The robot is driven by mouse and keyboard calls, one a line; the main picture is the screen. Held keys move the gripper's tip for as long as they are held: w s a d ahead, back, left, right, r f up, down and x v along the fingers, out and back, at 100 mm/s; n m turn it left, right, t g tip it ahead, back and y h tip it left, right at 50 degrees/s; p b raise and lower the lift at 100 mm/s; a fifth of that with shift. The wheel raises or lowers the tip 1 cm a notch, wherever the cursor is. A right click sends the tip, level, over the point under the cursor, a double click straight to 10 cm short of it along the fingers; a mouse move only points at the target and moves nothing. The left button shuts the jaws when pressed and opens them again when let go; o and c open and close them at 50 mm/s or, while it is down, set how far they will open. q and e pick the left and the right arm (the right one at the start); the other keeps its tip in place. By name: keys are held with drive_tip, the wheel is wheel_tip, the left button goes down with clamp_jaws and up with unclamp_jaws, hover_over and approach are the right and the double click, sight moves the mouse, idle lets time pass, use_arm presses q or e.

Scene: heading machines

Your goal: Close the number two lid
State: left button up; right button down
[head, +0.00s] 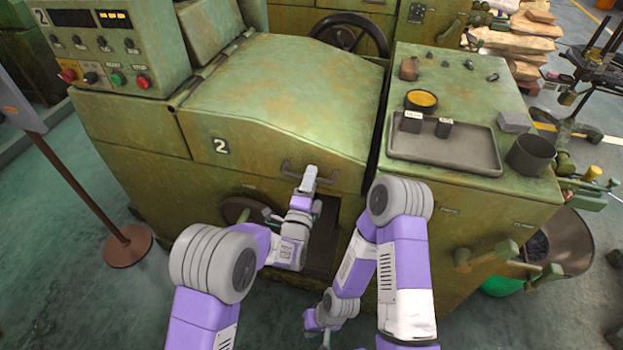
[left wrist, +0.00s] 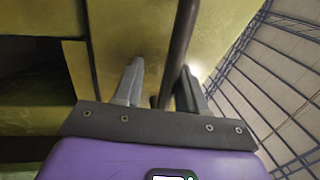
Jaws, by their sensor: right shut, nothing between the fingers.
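The number two lid (head: 285,95) is a worn green sloping cover with a "2" plate (head: 220,146) on its front. It looks lowered over the machine; I cannot tell if it sits fully flush. A dark bar handle (head: 330,176) is on its front face. In the left wrist view, the handle bar (left wrist: 181,45) runs between the fingers of my left gripper (left wrist: 160,82), which stand apart, with a gap to the left finger. My right gripper (head: 325,340) is shut and empty, low at the bottom edge, partly cut off.
A control panel (head: 115,45) with buttons stands at the left. A green bench (head: 470,75) at the right holds a grey tray (head: 440,155), a yellow-filled tin (head: 421,99) and a dark cup (head: 531,155). A dark opening (head: 325,235) lies under the lid. A post (head: 65,170) stands left.

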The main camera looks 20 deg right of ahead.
use_arm(q)
drive_tip(key=shift+s+a, duration=0.15)
drive_tip(key=shift+s, duration=0.1)
drive_tip(key=p+v, duration=0.1)
drive_tip(key=v, duration=0.6)
idle(0.5)
